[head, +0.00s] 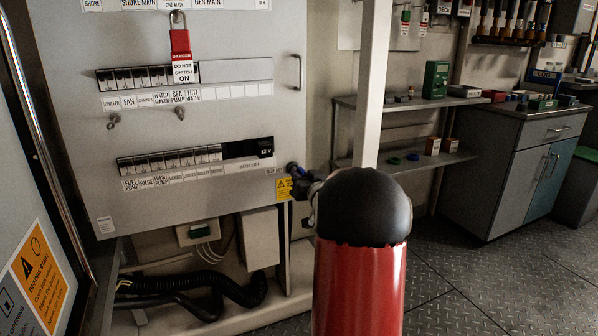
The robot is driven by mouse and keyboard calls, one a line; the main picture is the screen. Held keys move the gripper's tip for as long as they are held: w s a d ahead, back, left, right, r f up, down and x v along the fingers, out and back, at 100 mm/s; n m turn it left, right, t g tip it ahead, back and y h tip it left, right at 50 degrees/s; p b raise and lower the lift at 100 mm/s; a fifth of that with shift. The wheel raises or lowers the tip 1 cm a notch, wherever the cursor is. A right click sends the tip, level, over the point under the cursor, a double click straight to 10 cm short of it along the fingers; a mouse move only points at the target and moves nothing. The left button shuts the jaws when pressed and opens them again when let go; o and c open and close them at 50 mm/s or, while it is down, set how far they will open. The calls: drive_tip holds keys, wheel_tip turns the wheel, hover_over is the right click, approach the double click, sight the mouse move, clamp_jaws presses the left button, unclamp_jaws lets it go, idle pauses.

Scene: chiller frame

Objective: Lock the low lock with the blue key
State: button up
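The grey panel (215,115) fills the left half of the head view. Near its lower right edge, beside a small "BLUE KEY" label, a small blue piece (293,168) shows; it looks like the blue key at the low lock. The lock's face is hidden, and I cannot tell whether the key is inserted or which way it is turned. My gripper (304,184) is at the panel's edge, right against or just beside the blue piece. My own dark wrist covers most of it, so its fingers cannot be made out.
A yellow warning label (284,188) is just below the blue piece. A red tagged padlock (181,50) hangs at the panel's top. Breaker rows (170,160) cross the panel. A pale post (372,80) stands right of it, before shelves (400,160). The floor at right is clear.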

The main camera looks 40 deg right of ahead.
drive_tip(key=shift+m+p, duration=0.3)
drive_tip(key=shift+m, duration=0.2)
